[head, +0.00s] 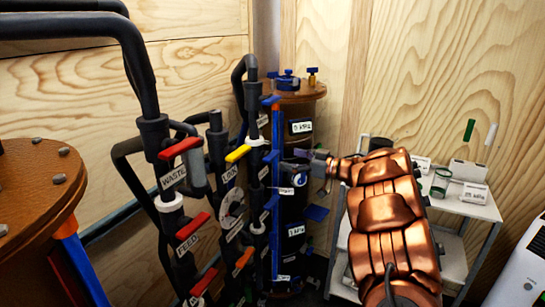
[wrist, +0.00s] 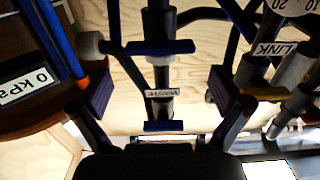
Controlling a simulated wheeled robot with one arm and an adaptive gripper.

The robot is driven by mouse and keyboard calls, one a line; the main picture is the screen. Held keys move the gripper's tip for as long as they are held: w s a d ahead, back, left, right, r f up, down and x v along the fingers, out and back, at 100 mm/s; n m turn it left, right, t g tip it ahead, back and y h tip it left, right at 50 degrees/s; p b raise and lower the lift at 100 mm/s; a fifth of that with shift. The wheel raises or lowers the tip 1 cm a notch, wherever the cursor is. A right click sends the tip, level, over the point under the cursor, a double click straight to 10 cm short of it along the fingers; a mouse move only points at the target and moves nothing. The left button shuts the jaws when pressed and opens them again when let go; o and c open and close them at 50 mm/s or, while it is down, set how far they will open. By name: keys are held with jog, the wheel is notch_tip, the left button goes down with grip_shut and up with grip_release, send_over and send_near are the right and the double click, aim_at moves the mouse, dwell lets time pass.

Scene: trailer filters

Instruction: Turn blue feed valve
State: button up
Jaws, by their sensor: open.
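In the head view, several blue valve handles (head: 271,101) sit one above another on a dark pipe in front of the blue-trimmed filter. The labels there are too small to tell which is feed. My gripper (head: 312,160) is just right of this pipe, pointing left. In the wrist view, my gripper (wrist: 163,95) is open and empty. A dark pipe stands between its spread fingers. One blue handle (wrist: 160,47) crosses the pipe near the top, and another blue handle (wrist: 163,126) is lower, near my palm. A small label between them is hard to read. I cannot see any contact.
Red-handled valves (head: 181,149) labelled WASTE and FEED stand at left, with a yellow handle (head: 238,153) beside them. A brown filter tank (head: 285,91) stands behind my gripper. A white shelf cart (head: 470,205) is at right. Pipes crowd the left side.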

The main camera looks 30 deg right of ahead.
aim_at(276, 155)
jog(key=shift+x, duration=3.15)
jog(key=shift+c, duration=0.2)
jog(key=c, duration=0.8)
